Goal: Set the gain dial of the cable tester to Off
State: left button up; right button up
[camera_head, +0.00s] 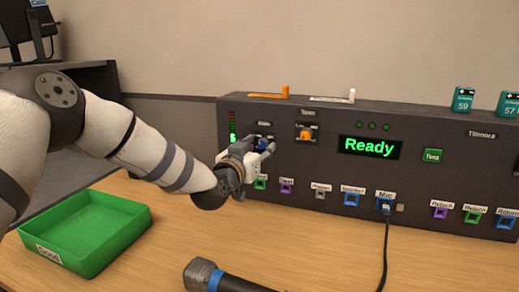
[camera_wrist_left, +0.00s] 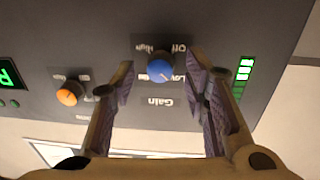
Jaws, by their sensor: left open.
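The cable tester (camera_head: 470,150) is a long dark panel at the back of the table, with a green "Ready" display. Its gain dial is a blue knob (camera_wrist_left: 160,68) in the left wrist view, with Off, Low and High labels around it, seen upside down. I cannot clearly tell which label its pointer faces. In the head view the blue dial (camera_head: 262,142) is mostly hidden by my gripper. My left gripper (camera_wrist_left: 162,72) is open, with its fingers on either side of the dial and a gap on both sides. My right gripper is not in view.
An orange tone dial (camera_head: 304,135) sits right of the gain dial. A row of coloured sockets runs below, with a cable (camera_head: 386,235) plugged in at Mic. A green tray (camera_head: 120,240) and a microphone (camera_head: 205,275) lie on the wooden table in front.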

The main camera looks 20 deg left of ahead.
pick_arm(q)
jog(key=shift+r, duration=0.15)
grip_shut()
jog(key=n, duration=0.8)
jog(key=shift+f+n+t, duration=0.25)
jog(key=shift+n+t, duration=0.05)
jog(key=n, duration=0.5)
jog(key=shift+f+n+y+b, duration=0.15)
jog(key=shift+n+y+b, duration=0.15)
jog(key=shift+n+y, duration=0.1)
jog(key=shift+n+b, duration=0.35)
jog(key=shift+n, duration=1.65)
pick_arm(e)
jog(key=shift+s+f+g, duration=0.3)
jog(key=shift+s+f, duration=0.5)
